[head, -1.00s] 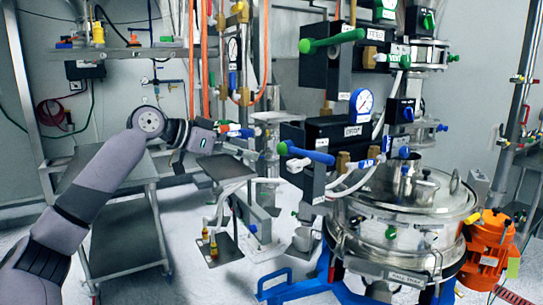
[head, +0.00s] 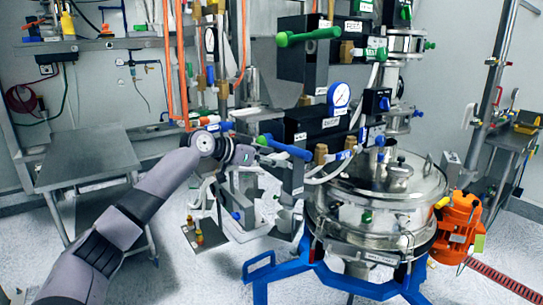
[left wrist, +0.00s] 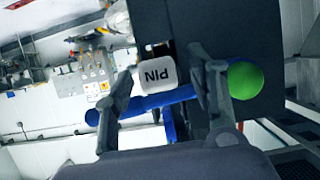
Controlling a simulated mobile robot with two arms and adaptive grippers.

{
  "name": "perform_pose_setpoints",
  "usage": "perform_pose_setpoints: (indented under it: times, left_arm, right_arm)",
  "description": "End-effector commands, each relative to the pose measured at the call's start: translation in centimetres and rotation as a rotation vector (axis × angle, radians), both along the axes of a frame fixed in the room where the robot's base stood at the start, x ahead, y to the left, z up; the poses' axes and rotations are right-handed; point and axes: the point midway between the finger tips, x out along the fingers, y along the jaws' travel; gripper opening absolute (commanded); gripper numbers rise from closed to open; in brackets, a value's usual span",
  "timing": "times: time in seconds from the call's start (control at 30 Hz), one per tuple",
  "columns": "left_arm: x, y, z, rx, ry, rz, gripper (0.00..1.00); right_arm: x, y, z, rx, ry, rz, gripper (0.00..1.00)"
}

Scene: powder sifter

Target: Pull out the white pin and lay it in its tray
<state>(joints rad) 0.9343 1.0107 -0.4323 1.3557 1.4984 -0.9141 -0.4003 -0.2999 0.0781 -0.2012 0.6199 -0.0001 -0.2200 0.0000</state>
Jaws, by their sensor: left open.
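In the left wrist view, a white piece lettered PIN (left wrist: 158,75) shows upside down between the fingers of my left gripper (left wrist: 163,70). The gripper is open; its fingers stand on either side of the white piece, and I cannot tell whether they touch it. A blue rod (left wrist: 150,103) with a green ball end (left wrist: 245,80) crosses just below. In the head view my left gripper (head: 260,154) is beside the blue handle (head: 288,149), and the white piece cannot be made out. I cannot tell which small plate is the pin's tray. My right gripper is not in view.
A small plate (head: 213,241) with orange and yellow fittings stands low below my left arm. The steel vessel (head: 375,205) on its blue frame is at right, with an orange motor (head: 459,230) beside it. A grey bench (head: 85,157) stands at left.

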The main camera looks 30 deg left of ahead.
Motion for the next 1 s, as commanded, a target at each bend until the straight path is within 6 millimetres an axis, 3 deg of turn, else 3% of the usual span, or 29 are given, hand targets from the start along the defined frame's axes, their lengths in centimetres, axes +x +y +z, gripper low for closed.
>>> perform_pose_setpoints:
  times: [0.27, 1.0]
  left_arm:
    - [0.09, -0.04, -0.03, 0.000, -0.001, 0.000, 0.51]
    - [0.07, -0.02, -0.02, 0.001, -0.001, 0.001, 0.02]
  right_arm:
    - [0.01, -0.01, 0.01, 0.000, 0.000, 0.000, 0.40]
    - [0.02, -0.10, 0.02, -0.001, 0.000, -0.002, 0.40]
